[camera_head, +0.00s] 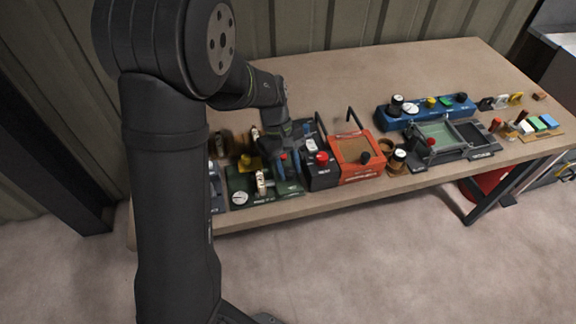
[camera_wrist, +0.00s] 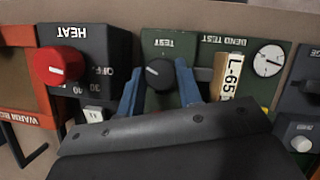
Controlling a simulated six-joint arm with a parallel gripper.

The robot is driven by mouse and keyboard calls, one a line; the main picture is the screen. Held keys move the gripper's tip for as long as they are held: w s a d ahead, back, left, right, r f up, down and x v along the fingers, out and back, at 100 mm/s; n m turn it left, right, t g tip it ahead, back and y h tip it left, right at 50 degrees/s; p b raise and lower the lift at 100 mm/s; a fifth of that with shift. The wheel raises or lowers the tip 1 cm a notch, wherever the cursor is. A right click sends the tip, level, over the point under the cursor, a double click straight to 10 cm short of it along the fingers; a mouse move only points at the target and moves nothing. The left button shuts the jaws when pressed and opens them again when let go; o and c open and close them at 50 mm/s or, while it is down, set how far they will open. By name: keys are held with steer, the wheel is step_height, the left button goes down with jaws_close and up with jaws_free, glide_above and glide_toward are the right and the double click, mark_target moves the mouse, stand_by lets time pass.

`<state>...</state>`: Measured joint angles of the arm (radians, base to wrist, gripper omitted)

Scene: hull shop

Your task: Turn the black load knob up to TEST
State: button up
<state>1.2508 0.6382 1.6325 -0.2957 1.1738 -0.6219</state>
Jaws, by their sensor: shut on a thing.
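The black load knob (camera_wrist: 159,75) sits on the green bend test panel (camera_wrist: 205,62), which also shows in the head view (camera_head: 240,184). A pale pointer mark shows on the knob's left side in the wrist view. The TEST label (camera_wrist: 165,43) reads upside down just above the knob there. My gripper (camera_wrist: 160,80) has its blue fingers on either side of the knob, shut on it. In the head view my gripper (camera_head: 290,168) reaches down at the panel's right end, and its fingers hide the knob.
Right of the green panel in the head view is a dark heat box with a red knob (camera_head: 321,158). Beyond it stands an orange box (camera_head: 357,171). A round dial (camera_wrist: 269,60) and a pale L-65 tag (camera_wrist: 232,78) are on the panel. A blue unit (camera_head: 428,112) stands farther right.

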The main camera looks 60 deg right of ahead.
steer(key=shift+m, duration=0.5)
stand_by(0.3)
steer(key=m+t+y, duration=0.1)
steer(key=m, duration=0.4)
steer(key=shift+s+d+t+y, duration=0.1)
steer(key=shift+d+t+y, duration=0.05)
steer(key=shift+t+y, duration=0.25)
steer(key=m+t, duration=0.1)
steer(key=m, duration=0.2)
steer(key=m+t, duration=0.1)
steer(key=m, duration=0.2)
steer(key=shift+s+y, duration=0.15)
steer(key=shift+y, duration=0.15)
steer(key=shift+m, duration=0.4)
steer(key=o, duration=1)
